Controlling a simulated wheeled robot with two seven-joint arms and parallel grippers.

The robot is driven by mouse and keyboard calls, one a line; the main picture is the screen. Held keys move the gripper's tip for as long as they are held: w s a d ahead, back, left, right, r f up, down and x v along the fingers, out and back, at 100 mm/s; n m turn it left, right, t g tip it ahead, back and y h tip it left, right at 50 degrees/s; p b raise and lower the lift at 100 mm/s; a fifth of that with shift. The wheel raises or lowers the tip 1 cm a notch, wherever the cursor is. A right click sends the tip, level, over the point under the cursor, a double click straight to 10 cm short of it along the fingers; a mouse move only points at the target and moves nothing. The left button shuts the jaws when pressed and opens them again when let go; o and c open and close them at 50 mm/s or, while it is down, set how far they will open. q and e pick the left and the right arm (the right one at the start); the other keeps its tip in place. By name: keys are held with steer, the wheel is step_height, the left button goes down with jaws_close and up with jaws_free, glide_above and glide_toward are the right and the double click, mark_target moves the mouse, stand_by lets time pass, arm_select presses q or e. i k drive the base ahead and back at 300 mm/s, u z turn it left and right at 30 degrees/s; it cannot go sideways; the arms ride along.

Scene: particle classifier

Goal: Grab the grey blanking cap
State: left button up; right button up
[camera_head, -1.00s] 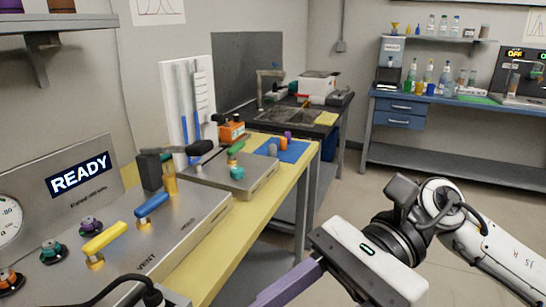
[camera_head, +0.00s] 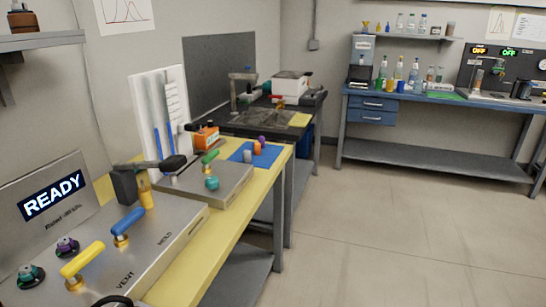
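A small grey cap (camera_head: 247,156), which looks like the grey blanking cap, stands on the blue mat (camera_head: 236,155) near the far end of the yellow bench. An orange cap (camera_head: 257,149) and a purple cap (camera_head: 262,140) stand close behind it on the same mat. The grey cap is small in the picture, and its details are hard to make out. Neither of my grippers shows in this view.
A steel panel with a yellow handle (camera_head: 83,259) and a blue handle (camera_head: 127,222) fills the near bench. A smaller steel box (camera_head: 228,190) with a teal knob (camera_head: 211,183) sits before the mat. The floor (camera_head: 400,235) to the right is clear.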

mark_target(247, 154)
steer(key=z, duration=1.05)
steer(key=i, duration=2.3)
steer(key=u, duration=3.35)
